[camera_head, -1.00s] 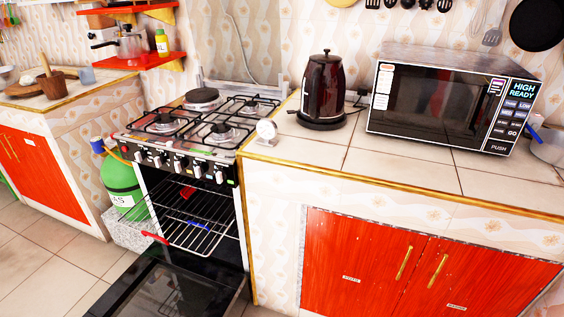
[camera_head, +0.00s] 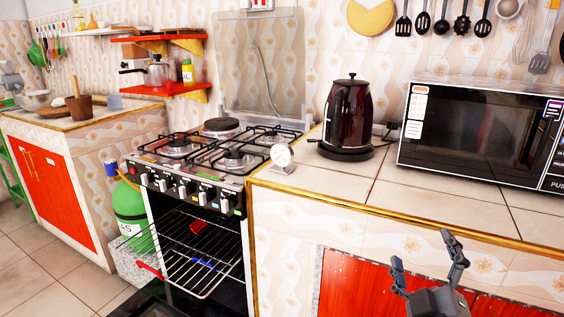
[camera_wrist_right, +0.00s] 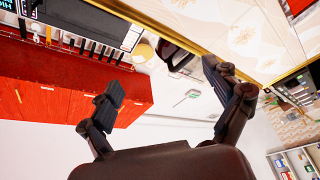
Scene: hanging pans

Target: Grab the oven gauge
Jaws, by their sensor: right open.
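The oven gauge (camera_head: 282,156) is a small round white dial on a stand. It stands upright on the tiled counter's left front corner, beside the stove and left of the dark kettle. My right gripper (camera_head: 424,249) is open and empty, in front of the red cupboard doors, lower than the counter top and well to the right of the gauge. In the right wrist view my open gripper (camera_wrist_right: 165,95) shows both fingers apart with nothing between them. I cannot make out the gauge in that view. My left gripper is not in view.
The dark kettle (camera_head: 346,118) and the microwave (camera_head: 468,135) stand on the counter (camera_head: 420,205). The stove (camera_head: 215,150) is left of the counter, with its oven open and a rack (camera_head: 185,252) pulled out. The counter between gauge and front edge is clear.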

